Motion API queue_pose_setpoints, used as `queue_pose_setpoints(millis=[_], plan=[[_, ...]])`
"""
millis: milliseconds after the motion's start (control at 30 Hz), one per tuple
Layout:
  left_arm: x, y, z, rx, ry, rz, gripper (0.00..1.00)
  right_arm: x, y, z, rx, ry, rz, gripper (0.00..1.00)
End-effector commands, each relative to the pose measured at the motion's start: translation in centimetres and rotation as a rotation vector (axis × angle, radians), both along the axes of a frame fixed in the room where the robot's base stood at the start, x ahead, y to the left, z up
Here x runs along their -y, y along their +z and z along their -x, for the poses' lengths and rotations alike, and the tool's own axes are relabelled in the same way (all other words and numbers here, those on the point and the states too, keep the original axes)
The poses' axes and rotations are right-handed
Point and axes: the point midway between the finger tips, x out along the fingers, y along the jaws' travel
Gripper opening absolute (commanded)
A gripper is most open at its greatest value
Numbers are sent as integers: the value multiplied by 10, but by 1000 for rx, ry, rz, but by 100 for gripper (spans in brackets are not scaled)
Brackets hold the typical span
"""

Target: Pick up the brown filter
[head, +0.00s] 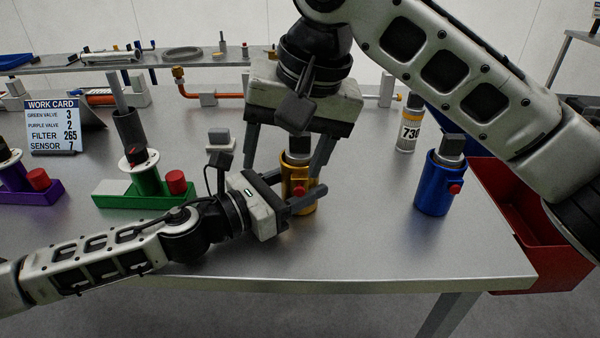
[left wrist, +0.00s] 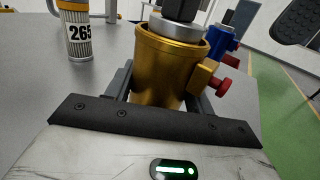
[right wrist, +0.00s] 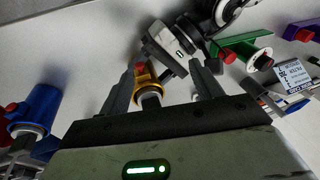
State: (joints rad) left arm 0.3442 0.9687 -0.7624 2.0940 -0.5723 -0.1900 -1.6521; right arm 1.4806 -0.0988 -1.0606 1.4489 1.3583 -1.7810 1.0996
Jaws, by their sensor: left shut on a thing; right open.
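A gold cylindrical housing (head: 288,190) with a red knob stands upright on the table in the head view. It fills the middle of the left wrist view (left wrist: 165,68). A dark block (head: 300,145) rises from its top. My left gripper (head: 306,196) is shut on the gold housing from the side. My right gripper (head: 288,158) is open above, its fingers pointing down on either side of the block, apparently apart from it. No other plainly brown filter shows.
A blue housing (head: 433,187) and a canister labelled 730 (head: 407,130) stand to the right. A red bin (head: 520,240) is beyond the table's right edge.

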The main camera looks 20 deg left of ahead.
Motion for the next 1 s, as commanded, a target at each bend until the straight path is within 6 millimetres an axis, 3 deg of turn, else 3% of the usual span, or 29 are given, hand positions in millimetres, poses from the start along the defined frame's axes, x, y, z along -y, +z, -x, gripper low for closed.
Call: queue_pose_setpoints(millis=[33,200,367,467,733,1000], plan=[[0,0,0,1,0,1,24,1,18,-9,66,-22,34,65],[0,0,0,1,0,1,24,7,60,-27,213,-90,115,65],[0,0,0,1,0,1,24,10,80,-33,279,-124,149,65],[0,0,0,1,0,1,24,10,76,-38,290,-131,156,65],[0,1,0,2,0,1,24,5,34,-55,291,-132,155,65],[0,1,0,2,0,1,24,1,14,-63,289,-132,154,65]])
